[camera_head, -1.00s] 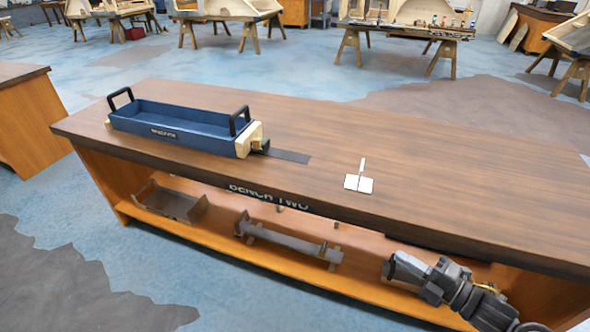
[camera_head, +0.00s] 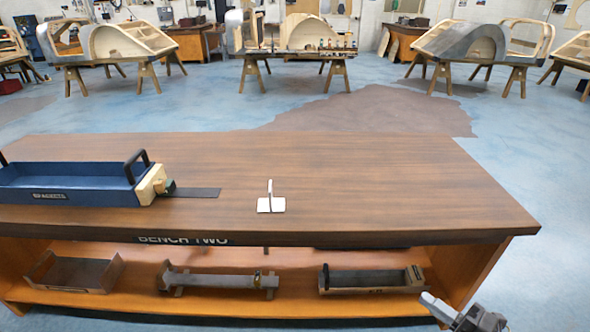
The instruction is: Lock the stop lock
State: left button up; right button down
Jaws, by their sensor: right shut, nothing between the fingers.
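I cannot tell for sure which part is the stop lock. A small white plate with an upright pin or lever (camera_head: 271,204) stands on the bench top near its front edge. To its left, a pale wooden block (camera_head: 152,186) with a small dark green part (camera_head: 168,186) sits at the right end of a blue tray (camera_head: 70,188). A flat dark strip (camera_head: 197,192) runs right from it. My right gripper (camera_head: 429,299) is shut and empty at the lower right, in front of the bench and far from these parts. My left gripper is not in view.
The brown bench top (camera_head: 380,190) is clear right of the white plate. Its lower shelf (camera_head: 300,302) holds a metal tray (camera_head: 75,272), a rail-like piece (camera_head: 218,281) and a bin (camera_head: 370,281). Wooden bodyframes on trestles stand well behind.

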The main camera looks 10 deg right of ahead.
aim_at(160, 186)
jog(key=z, duration=0.05)
jog(key=i, duration=1.45)
jog(key=u, duration=2.2)
